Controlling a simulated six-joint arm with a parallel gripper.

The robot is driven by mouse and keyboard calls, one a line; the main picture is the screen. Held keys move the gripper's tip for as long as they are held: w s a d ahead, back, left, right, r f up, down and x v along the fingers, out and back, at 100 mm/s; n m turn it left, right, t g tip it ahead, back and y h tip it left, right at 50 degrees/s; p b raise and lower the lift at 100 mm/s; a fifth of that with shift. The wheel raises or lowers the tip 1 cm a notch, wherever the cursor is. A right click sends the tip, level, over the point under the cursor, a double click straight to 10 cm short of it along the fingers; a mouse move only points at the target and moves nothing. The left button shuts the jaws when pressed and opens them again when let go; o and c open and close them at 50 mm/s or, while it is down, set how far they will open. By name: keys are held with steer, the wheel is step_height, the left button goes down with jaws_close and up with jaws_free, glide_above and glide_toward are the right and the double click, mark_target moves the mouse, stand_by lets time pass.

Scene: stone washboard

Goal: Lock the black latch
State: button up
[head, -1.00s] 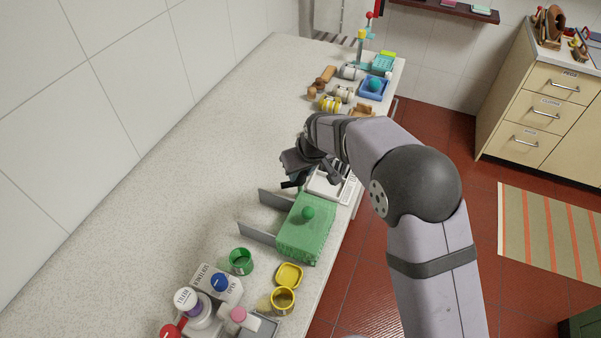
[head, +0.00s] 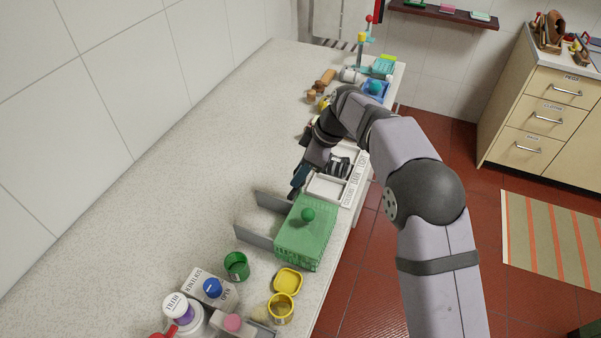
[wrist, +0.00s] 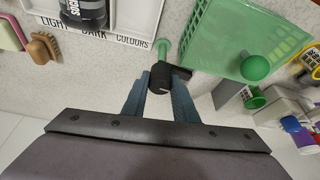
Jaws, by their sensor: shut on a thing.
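My gripper (wrist: 160,84) is shut on a black knob-like piece (wrist: 160,77), which I take to be the black latch. A short dark bar (wrist: 182,72) shows just right of it, and a green post (wrist: 162,48) stands right beyond it. In the head view my gripper (head: 298,186) is low over the counter, at the far left corner of the green ribbed box (head: 305,240). The latch is hidden there. The box also shows in the wrist view (wrist: 235,30), with a round green knob (wrist: 255,67).
Two grey panels (head: 262,237) stick out left of the box. A white tray (head: 328,187) labelled LIGHT, DARK, COLOURS lies just beyond it, with a dark item (wrist: 85,12) in it. Jars and bottles crowd the near end. The counter's left side is clear.

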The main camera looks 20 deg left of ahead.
steer(key=shift+n, duration=0.6)
steer(key=o, duration=1.1)
steer(key=shift+c, duration=0.2)
steer(key=shift+g, duration=0.3)
steer(key=b+v, duration=0.1)
steer(key=v, duration=0.6)
steer(key=shift+b, duration=0.4)
steer(key=shift+r, duration=0.15)
